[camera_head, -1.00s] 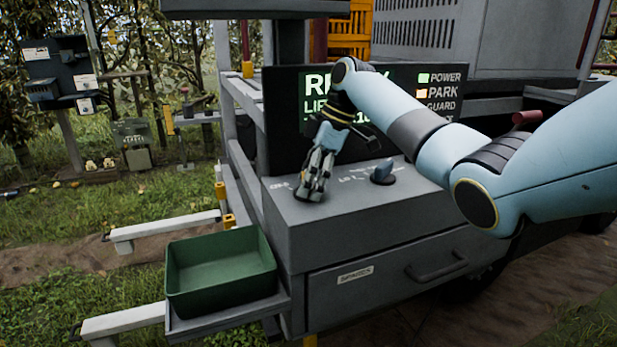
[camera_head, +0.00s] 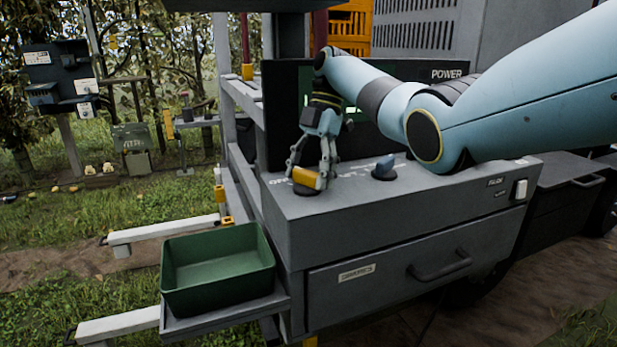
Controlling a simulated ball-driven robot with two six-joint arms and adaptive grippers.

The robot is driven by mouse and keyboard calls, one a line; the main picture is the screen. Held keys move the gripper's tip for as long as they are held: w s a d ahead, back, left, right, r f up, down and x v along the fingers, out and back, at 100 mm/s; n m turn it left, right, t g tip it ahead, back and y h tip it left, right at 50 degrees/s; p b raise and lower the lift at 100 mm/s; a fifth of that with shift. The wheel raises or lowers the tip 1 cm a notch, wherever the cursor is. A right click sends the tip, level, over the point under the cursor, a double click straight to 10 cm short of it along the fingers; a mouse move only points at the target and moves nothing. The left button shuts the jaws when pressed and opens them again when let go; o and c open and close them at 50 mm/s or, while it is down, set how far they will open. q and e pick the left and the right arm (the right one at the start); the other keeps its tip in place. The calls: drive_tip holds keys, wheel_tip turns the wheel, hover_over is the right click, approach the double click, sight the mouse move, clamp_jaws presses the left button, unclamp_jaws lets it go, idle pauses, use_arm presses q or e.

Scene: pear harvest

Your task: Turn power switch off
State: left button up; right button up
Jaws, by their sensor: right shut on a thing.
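A yellow-orange switch handle (camera_head: 307,178) on a dark round base sits at the back left of the grey console top (camera_head: 400,195). I take it for the power switch, though its label is partly covered. My right gripper (camera_head: 311,176) comes down over it from above, with its fingers shut around the handle. The dark display (camera_head: 278,130) stands behind, largely covered by my right arm. The word POWER (camera_head: 447,74) shows on it, with no lit lamp visible beside it. My left gripper is out of view.
A blue-grey knob (camera_head: 384,167) stands right of the gripper. A white rocker switch (camera_head: 520,189) is on the console's right front. Below is a closed drawer (camera_head: 400,272). An empty green tray (camera_head: 220,283) sits at the left on a shelf.

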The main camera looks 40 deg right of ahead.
drive_tip(key=shift+w+r, duration=0.1)
drive_tip(key=shift+r, duration=0.05)
idle(0.4)
drive_tip(key=o, duration=1.2)
drive_tip(key=shift+c, duration=0.2)
